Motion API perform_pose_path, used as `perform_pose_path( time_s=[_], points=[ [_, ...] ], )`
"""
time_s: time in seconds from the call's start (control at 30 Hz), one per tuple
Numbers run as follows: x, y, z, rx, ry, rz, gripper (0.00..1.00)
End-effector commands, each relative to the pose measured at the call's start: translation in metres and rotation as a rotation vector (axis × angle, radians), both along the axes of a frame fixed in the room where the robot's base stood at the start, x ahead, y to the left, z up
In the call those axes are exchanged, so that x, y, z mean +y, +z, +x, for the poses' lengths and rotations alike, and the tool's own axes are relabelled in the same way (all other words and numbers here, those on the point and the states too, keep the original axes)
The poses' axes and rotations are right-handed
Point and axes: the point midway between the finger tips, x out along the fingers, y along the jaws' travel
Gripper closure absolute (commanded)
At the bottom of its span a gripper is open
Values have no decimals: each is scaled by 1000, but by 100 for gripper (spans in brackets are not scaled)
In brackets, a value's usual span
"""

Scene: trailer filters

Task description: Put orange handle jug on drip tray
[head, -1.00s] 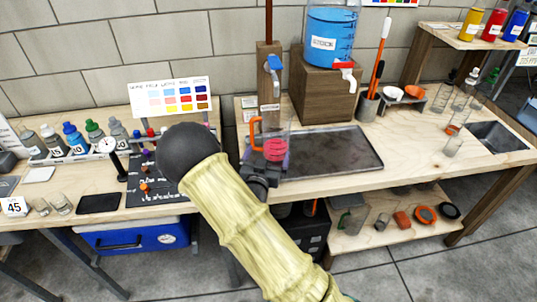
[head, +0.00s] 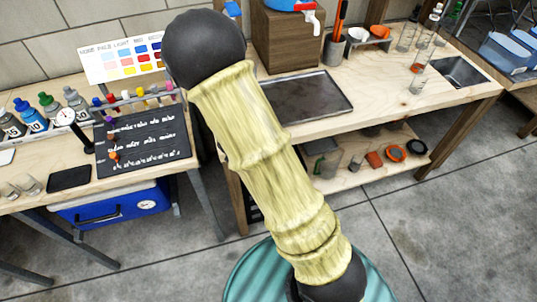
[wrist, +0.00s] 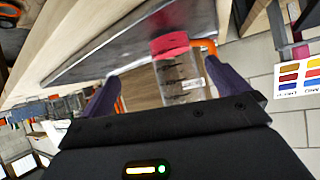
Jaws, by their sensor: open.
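The jug (wrist: 180,72) is clear, with pink-red liquid and an orange handle (wrist: 207,47). It shows in the wrist view, which is turned roughly upside down, between the purple fingers of my gripper (wrist: 164,88). The fingers are open, with a gap beside the jug on the left. The jug's liquid-filled end lies against the grey drip tray (wrist: 105,58) in that view; I cannot tell whether it rests on it. In the head view the dark, flat drip tray (head: 310,97) lies on the wooden bench. My arm hides the jug and gripper there.
A wooden block (head: 287,40) with a white tap above it stands behind the tray. A black board (head: 145,145) and bottles (head: 50,105) are on the left bench. The bench right of the tray is partly clear.

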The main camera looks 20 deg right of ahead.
Motion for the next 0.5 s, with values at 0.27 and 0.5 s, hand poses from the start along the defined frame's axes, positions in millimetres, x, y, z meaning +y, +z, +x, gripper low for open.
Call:
perform_pose_path(
  time_s=[0.27, 0.5],
  points=[
    [7, 25, -77, 358, 181, 156, 0],
    [1, 54, -169, 639, 359, 137, 0]
  ],
)
